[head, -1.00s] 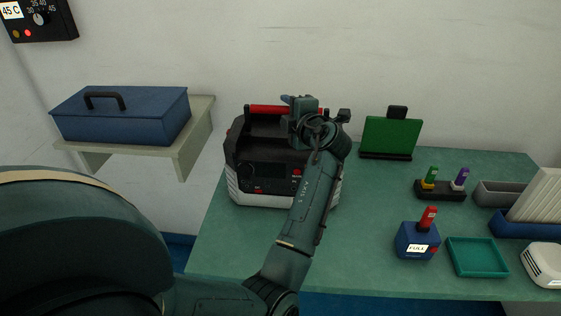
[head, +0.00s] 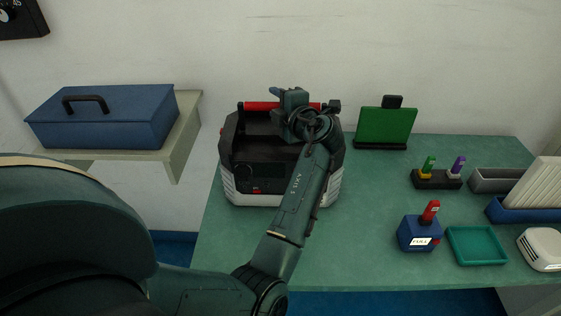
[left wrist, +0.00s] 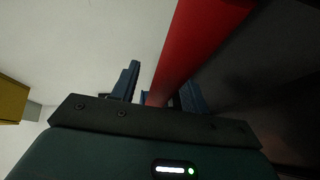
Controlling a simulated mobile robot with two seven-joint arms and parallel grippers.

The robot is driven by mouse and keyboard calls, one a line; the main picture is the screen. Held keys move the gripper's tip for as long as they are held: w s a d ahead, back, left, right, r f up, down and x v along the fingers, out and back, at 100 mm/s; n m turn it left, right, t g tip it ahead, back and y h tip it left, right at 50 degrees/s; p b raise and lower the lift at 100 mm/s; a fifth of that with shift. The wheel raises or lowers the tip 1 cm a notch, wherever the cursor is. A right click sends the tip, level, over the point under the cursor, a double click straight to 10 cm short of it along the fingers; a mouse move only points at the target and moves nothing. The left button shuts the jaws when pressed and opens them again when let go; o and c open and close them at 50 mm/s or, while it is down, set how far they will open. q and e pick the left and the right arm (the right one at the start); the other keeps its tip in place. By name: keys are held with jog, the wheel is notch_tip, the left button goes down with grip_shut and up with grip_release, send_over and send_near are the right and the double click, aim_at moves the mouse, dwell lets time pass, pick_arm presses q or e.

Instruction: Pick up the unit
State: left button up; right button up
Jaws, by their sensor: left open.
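The unit (head: 258,172) is a black and light-grey box with a red top handle, standing on the green table. Its red handle (head: 262,106) runs along the top and also shows in the left wrist view (left wrist: 195,50). My left gripper (head: 293,101) is at the handle, over the top of the unit. In the left wrist view its two blue-grey fingers (left wrist: 158,90) are apart, with the red handle passing between them. The gripper is open. My wrist and forearm hide the right part of the unit's front. My right gripper is not in view.
A blue case (head: 103,122) sits on a wall shelf (head: 183,150) at left. On the table to the right are a green panel (head: 385,127), a blue box with a red plug (head: 419,234), a teal tray (head: 477,246) and a rack of white plates (head: 534,186).

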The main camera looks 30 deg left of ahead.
pick_arm(q)
jog(key=shift+c, duration=0.2)
grip_shut()
dwell(1.1)
jog(key=shift+r, duration=0.45)
